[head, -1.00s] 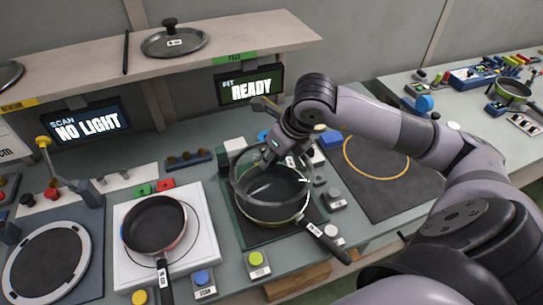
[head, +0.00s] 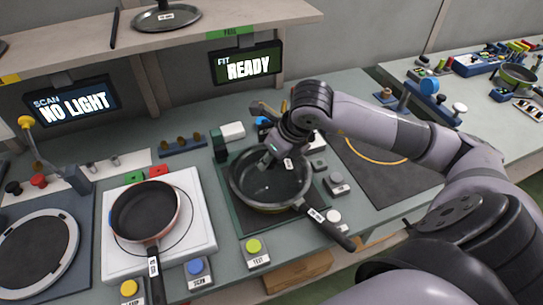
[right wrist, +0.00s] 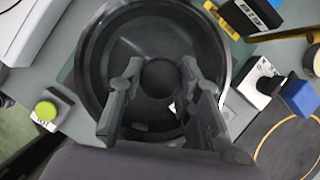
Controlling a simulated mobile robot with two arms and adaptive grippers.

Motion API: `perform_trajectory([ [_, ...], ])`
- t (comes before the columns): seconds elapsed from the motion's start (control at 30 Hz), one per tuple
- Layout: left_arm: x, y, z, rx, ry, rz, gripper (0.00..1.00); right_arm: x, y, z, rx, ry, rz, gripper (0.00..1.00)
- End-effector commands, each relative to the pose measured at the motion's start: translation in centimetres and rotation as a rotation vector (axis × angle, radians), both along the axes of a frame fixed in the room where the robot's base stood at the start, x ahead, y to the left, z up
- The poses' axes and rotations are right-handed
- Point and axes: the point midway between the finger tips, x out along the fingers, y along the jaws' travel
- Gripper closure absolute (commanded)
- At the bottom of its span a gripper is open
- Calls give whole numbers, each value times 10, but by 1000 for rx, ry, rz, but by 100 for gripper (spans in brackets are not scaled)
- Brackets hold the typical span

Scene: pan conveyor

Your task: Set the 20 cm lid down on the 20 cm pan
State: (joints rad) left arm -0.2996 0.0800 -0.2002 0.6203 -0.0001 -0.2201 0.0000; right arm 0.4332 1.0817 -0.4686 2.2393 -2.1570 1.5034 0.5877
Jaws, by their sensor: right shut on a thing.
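A dark pan (head: 328,229) sits on the dark green mat of the fit station, its handle pointing to the lower right. The clear glass lid (head: 247,185) is at the pan's rim and looks level; I cannot tell whether it is fully seated. My right gripper (head: 270,160) is over the lid's middle. In the right wrist view, the fingers of my right gripper (right wrist: 161,88) are on both sides of the round dark knob (right wrist: 160,76), and the lid's glass (right wrist: 105,55) spreads around it. The handle label is too small to read. My left gripper is out of view.
A second pan (head: 145,211) stands on a white plate (head: 202,215) to the left. A TEST button (head: 254,246) is in front of the fit mat, and the screen (head: 247,66) reads READY. Another lid (head: 166,18) lies on the shelf. A dark mat (head: 385,178) is free at the right.

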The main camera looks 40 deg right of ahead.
Motion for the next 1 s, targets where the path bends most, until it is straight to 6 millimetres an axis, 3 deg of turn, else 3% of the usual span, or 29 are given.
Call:
perform_trajectory([
  [1.0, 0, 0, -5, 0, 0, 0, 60, 0, 0, 3, 0, -3, 0, 100],
])
